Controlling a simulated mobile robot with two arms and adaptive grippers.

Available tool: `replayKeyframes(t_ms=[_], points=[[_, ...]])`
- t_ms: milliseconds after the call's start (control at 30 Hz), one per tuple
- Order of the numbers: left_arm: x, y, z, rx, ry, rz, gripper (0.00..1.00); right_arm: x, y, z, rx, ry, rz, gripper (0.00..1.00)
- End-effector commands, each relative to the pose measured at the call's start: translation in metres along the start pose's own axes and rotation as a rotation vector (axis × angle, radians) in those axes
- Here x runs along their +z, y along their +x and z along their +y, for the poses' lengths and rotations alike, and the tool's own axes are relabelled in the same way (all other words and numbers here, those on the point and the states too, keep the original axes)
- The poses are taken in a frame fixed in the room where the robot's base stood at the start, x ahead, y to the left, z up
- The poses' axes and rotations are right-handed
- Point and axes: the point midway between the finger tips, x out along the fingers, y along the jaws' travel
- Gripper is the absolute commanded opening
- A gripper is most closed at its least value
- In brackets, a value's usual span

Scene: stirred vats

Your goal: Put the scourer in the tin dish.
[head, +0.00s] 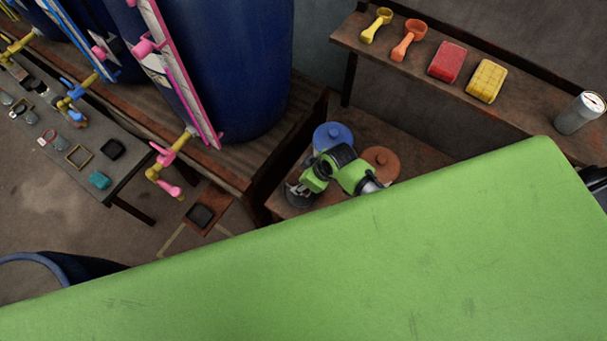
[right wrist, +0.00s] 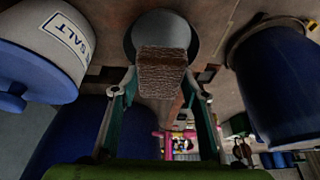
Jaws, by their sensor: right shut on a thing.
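The scourer is a brown, rough-textured block (right wrist: 163,66) in the right wrist view. My right gripper (right wrist: 160,88) is shut on it, with one finger at each side. The tin dish, a round grey dish (right wrist: 160,20), shows just beyond the scourer, which covers part of it. Whether the scourer touches the dish I cannot tell. In the head view my right gripper (head: 298,188) is low by the lidded jars, mostly behind my own green arm; the scourer cannot be made out there. My left gripper is in neither view.
A salt jar (right wrist: 45,45) with a blue lid (head: 333,136) and a jar with a brown lid (head: 380,161) stand close to the right gripper. A shelf (head: 420,70) above bears scoops, a red and a yellow block and a canister. Large blue vats (head: 235,70) stand left.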

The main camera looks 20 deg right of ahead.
Motion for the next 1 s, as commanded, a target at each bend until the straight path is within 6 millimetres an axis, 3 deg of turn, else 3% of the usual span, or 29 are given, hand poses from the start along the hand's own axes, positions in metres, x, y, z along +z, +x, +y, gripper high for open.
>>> replayKeyframes(t_ms=[233, 700, 733, 800, 1000], points=[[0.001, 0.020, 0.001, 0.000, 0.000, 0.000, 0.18, 0.010, 0.025, 0.000, 0.000, 0.000, 0.001, 0.24], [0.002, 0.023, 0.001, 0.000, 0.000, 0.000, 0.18, 0.012, 0.029, 0.000, 0.001, 0.000, 0.001, 0.24], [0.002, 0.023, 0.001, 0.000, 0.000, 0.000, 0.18, 0.012, 0.029, 0.000, 0.001, 0.000, 0.001, 0.43], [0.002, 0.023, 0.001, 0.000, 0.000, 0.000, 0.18, 0.012, 0.029, 0.000, 0.001, 0.000, 0.001, 0.60], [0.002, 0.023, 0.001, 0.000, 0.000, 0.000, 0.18, 0.012, 0.029, 0.000, 0.000, 0.000, 0.001, 0.60]])
